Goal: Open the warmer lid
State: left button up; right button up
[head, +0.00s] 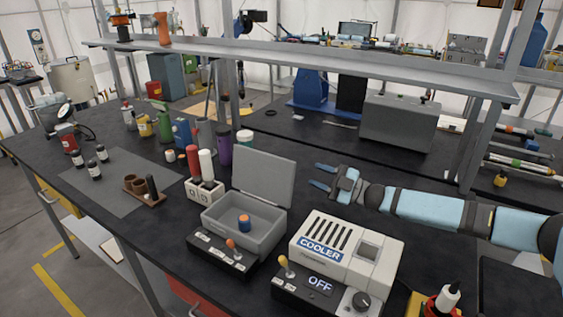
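A grey open-topped box, apparently the warmer (222,227), stands on the dark bench left of the cooler; its own label is too small to read. Its grey lid (265,178) stands up, tilted back at the far side. A blue-and-orange cylinder (243,222) sits inside the box. A control base with an orange-tipped lever (231,245) is at its front. My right gripper (319,176) is just right of the raised lid, apart from it in the picture, with its blue fingers spread and empty. My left gripper is not in view.
The white cooler (343,248), marked OFF, stands to the right below my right arm. A white block holding red and white bottles (205,190) is left of the box. A brown holder (146,193) stands farther left. A raised shelf (300,68) spans the back.

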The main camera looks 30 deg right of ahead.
aim_at(282, 161)
pick_arm(q)
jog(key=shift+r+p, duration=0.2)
jog(key=shift+p, duration=0.15)
pick_arm(e)
jog(key=shift+x, duration=5.45)
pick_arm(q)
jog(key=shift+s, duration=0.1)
